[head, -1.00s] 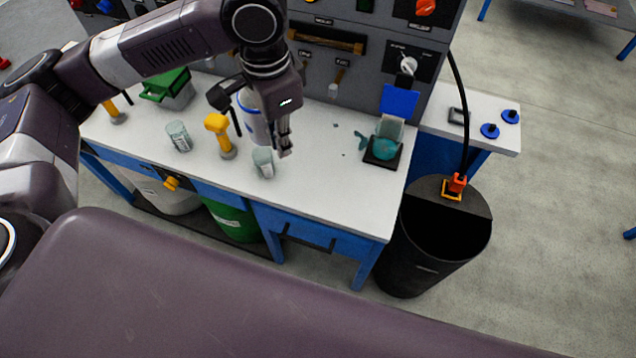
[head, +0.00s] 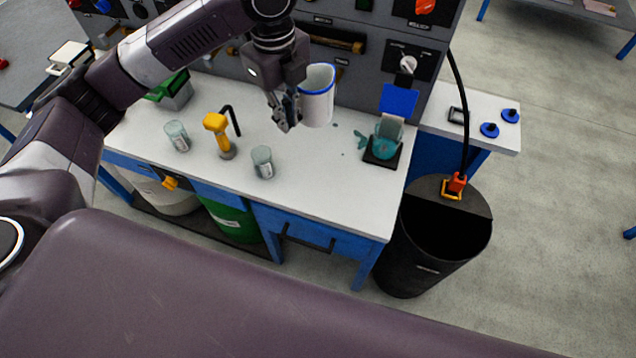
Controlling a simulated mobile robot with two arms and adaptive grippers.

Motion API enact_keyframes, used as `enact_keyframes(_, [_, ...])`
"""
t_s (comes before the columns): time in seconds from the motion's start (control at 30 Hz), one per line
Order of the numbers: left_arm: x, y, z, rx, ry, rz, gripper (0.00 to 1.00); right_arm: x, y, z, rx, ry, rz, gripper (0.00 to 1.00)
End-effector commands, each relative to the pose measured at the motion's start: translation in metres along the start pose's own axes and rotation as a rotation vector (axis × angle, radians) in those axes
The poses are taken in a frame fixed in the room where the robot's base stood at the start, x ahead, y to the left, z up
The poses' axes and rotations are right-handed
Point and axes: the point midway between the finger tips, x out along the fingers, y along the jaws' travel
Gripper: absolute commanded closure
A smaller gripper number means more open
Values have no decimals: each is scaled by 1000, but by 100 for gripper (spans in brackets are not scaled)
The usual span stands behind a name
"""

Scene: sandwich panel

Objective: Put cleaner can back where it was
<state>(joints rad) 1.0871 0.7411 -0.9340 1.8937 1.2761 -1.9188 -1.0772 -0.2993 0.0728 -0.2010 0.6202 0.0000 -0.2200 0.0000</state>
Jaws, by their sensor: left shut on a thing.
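The cleaner can (head: 318,108) is a white cylinder with a blue rim band, seen from above and close to upright. My left gripper (head: 286,112) is shut on it from its left side and holds it over the back middle of the bench, in front of the tool panel. Whether its base touches the bench cannot be told for sure; it looks raised. My right gripper is not in view.
The white bench (head: 310,190) is clear at its front. Two glass beakers (head: 262,162) (head: 177,136) and a yellow-handled tool (head: 218,136) stand left of the can. A teal-filled beaker (head: 388,138) stands right, beside small teal spots. A black bin (head: 425,265) stands at the bench's right end.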

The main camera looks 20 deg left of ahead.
Motion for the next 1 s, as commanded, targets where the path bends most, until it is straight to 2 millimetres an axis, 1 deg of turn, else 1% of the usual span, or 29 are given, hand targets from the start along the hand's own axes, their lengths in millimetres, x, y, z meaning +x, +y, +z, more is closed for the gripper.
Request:
enact_keyframes(0.5, [14, -16, 21, 690, 20, 11, 100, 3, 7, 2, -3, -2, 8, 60])
enact_keyframes(0.7, [20, -20, 28, 930, 33, 14, 100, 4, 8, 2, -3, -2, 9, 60])
enact_keyframes(0.83, [23, -21, 31, 1038, 38, 15, 100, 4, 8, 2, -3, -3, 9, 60])
enact_keyframes(1.0, [27, -21, 32, 1110, 44, 17, 100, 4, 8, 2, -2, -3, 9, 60])
